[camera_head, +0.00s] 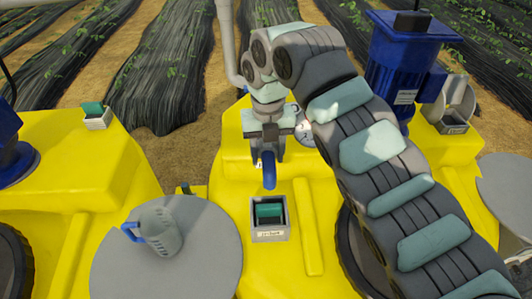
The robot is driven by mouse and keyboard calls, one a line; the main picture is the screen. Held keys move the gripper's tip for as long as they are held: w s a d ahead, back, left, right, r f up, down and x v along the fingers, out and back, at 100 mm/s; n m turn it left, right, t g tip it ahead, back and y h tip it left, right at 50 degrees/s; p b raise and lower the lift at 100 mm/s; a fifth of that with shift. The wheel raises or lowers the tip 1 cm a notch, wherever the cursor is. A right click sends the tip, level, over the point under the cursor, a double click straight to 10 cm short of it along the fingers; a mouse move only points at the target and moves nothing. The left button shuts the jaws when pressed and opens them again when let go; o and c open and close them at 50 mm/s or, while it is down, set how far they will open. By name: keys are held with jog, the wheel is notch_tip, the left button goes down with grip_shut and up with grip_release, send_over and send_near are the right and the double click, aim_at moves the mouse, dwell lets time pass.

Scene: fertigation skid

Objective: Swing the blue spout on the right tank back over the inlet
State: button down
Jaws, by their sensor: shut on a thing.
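The blue spout (268,172) shows on the yellow right tank (312,190), in the middle of the view. Its curved end points down toward the front, behind a grey box with a green switch. My gripper (270,148) is at the upper part of the spout and is shut on it. The gripper and wrist hide the top of the spout and its pivot. I cannot make out the inlet; it may be hidden behind my arm or the spout.
A grey box with a green switch (269,232) stands just in front of the spout. A measuring jug (160,230) stands on a round grey top (110,270) at lower left. A blue motor (395,75) rises right of my arm. A white pipe (227,45) stands behind.

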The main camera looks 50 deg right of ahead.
jog(key=shift+s+d+r+n, duration=0.1)
jog(key=shift+s+d+n, duration=0.2)
jog(key=shift+s+d, duration=0.2)
jog(key=c, duration=0.6)
grip_release()
jog(key=shift+s+d, duration=0.1)
jog(key=shift+s, duration=0.05)
jog(key=shift+w+a, duration=0.25)
